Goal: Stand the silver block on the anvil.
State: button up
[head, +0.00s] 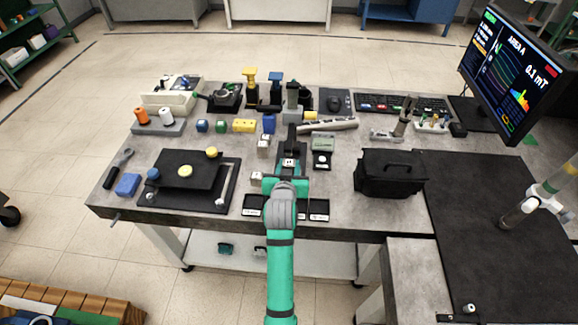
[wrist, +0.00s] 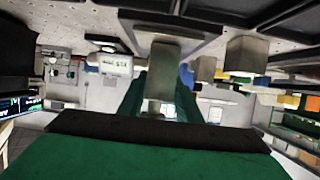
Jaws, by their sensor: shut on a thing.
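My gripper (head: 289,167) is above the front middle of the grey bench in the head view, its teal jaws pointing away from me. It is shut on a pale grey block, which I take to be the silver block (wrist: 162,75); it shows between the teal fingers in the wrist view. In the head view the jaws mostly hide it. I cannot tell whether its end touches anything. I cannot pick out the anvil with certainty. Two other small pale blocks stand left of the gripper, one farther back (head: 264,147) and one nearer (head: 257,178).
Black labelled trays (head: 319,209) lie at the bench's front edge. A display meter (head: 323,143) is right of the gripper, then a black case (head: 390,173). A black plate fixture (head: 188,172) is at left. Coloured blocks (head: 245,125) and upright tools (head: 250,88) stand behind.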

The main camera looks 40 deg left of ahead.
jog(key=o, duration=1.3)
jog(key=shift+f, duration=0.1)
jog(key=shift+c, duration=0.2)
jog(key=shift+r, duration=0.2)
jog(key=v, duration=1.2)
